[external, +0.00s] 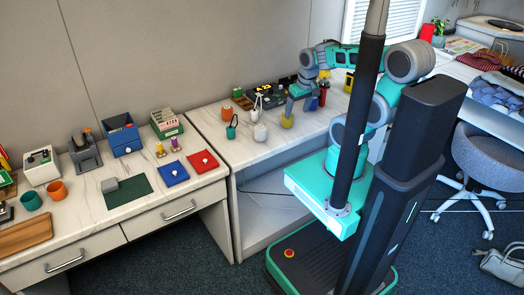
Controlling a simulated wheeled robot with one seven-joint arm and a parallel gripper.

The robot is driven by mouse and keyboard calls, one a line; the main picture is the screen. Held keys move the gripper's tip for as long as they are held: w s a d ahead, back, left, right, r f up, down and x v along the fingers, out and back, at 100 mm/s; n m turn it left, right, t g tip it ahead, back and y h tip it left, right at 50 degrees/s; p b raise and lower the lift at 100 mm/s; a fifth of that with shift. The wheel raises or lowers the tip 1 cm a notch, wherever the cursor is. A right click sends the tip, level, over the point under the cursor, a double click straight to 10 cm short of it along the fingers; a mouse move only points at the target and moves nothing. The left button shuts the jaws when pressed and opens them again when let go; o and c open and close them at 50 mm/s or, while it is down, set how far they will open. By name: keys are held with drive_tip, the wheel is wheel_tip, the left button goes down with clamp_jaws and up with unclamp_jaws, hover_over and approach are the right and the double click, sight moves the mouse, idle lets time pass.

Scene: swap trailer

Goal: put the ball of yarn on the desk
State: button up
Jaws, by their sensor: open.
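My gripper (288,108) is at the end of my arm, low over the middle counter (262,155), with its fingers pointing down. A small yellow rounded thing (287,121) sits on the counter just under the fingertips. It may be the ball of yarn, but it is too small to be sure. A pale rounded thing (260,132) stands to its left, also too small to identify. My gripper is open; whether the fingers touch the yellow thing I cannot tell. A desk (95,218) with drawers stands at the left.
A dark green pot (232,129) and a white-handled item (257,105) stand left of my gripper. A red item (323,93) stands to its right. The left desk holds blue and red squares, a green mat (128,190) and cups. The middle counter's front strip is clear.

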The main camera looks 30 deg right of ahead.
sight(313, 103)
drive_tip(key=w+d+f+m+g, duration=0.1)
drive_tip(key=d+f, duration=0.2)
drive_tip(key=w+d+f+m+g, duration=0.1)
drive_tip(key=d+f, duration=0.2)
drive_tip(key=d, duration=0.1)
drive_tip(key=w+d+f+m+g, duration=0.1)
drive_tip(key=d+f+m, duration=0.1)
drive_tip(key=d+f, duration=0.1)
drive_tip(key=shift+d+f+g+h, duration=0.3)
drive_tip(key=shift+d, duration=0.05)
drive_tip(key=w+d+m, duration=0.1)
drive_tip(key=w+d, duration=0.1)
drive_tip(key=w+d+m+h, duration=0.1)
drive_tip(key=w+d, duration=0.1)
drive_tip(key=w+d+m+t, duration=0.1)
drive_tip(key=w+d, duration=0.1)
drive_tip(key=shift+w+d+r, duration=0.15)
drive_tip(key=shift+w+r, duration=0.1)
drive_tip(key=shift+w, duration=0.1)
drive_tip(key=w+d+r+m+t+h, duration=0.1)
drive_tip(key=w+d+r+m, duration=0.1)
drive_tip(key=w+d+r+m+h, duration=0.1)
drive_tip(key=w+d+r+m, duration=0.2)
drive_tip(key=shift+w+d+m+t, duration=0.3)
drive_tip(key=shift+w+t, duration=0.05)
drive_tip(key=shift+t, duration=0.05)
drive_tip(key=x, duration=0.7)
drive_tip(key=shift+w+f, duration=0.1)
drive_tip(key=shift+w, duration=0.1)
